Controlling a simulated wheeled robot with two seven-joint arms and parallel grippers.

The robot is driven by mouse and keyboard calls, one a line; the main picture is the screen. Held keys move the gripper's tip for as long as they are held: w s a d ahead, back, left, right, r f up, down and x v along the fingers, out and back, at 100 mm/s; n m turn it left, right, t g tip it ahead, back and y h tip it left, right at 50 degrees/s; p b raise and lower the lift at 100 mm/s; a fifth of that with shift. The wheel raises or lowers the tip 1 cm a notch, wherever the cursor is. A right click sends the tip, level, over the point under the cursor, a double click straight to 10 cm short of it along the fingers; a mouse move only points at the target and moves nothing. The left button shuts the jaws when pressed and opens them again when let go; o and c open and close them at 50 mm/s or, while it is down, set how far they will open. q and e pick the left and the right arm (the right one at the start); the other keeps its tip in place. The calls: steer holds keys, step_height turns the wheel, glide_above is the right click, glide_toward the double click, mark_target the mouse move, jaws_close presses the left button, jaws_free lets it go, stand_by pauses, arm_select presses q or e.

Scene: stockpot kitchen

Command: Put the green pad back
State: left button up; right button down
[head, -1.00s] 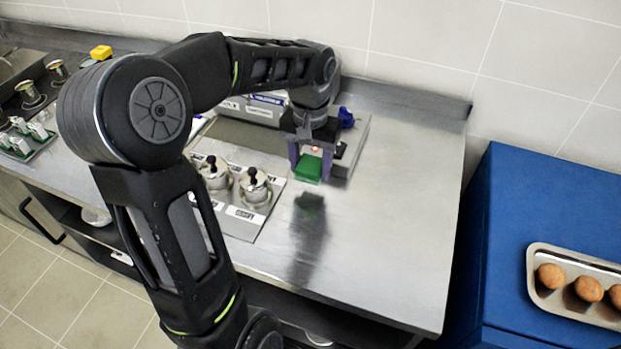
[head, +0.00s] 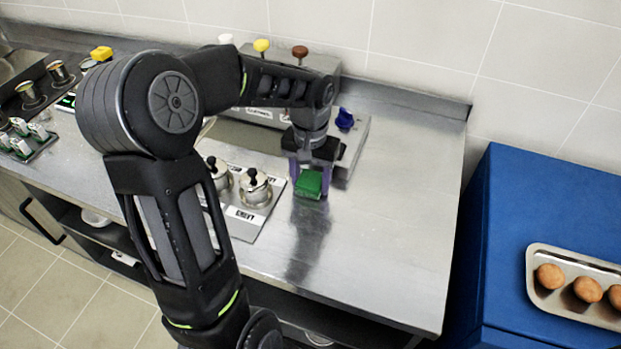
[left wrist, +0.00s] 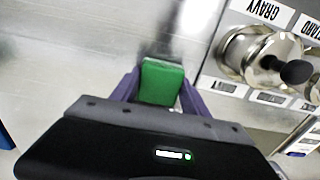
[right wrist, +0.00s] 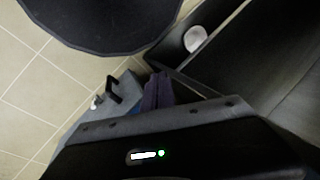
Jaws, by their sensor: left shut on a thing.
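The green pad (head: 309,184) is a small green block between the purple fingers of my left gripper (head: 308,178), which is shut on it. They are over the bare steel counter, just right of the lidded pots and in front of the grey unit with knobs. The pad is low, close above its reflection; I cannot tell whether it touches the counter. In the left wrist view the pad (left wrist: 161,82) sits between both fingers. My right gripper (right wrist: 158,91) shows only in the right wrist view, its fingers together and empty, beside the dark shelving under the counter.
Two lidded metal pots (head: 255,187) stand on a labelled plate left of the pad. The grey unit (head: 345,150) behind has a blue knob (head: 344,118). A yellow block (head: 101,53) lies at back left. The counter's right part is clear. A blue cabinet (head: 500,240) carries an egg tray (head: 537,262).

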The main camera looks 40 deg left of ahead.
mark_target(310, 179)
arm_select(q)
steer(key=shift+f, duration=0.2)
steer(key=o, duration=1.3)
steer(key=shift+r, duration=0.1)
steer(key=shift+r, duration=0.1)
step_height(310, 179, up, 12)
steer(key=shift+r, duration=0.1)
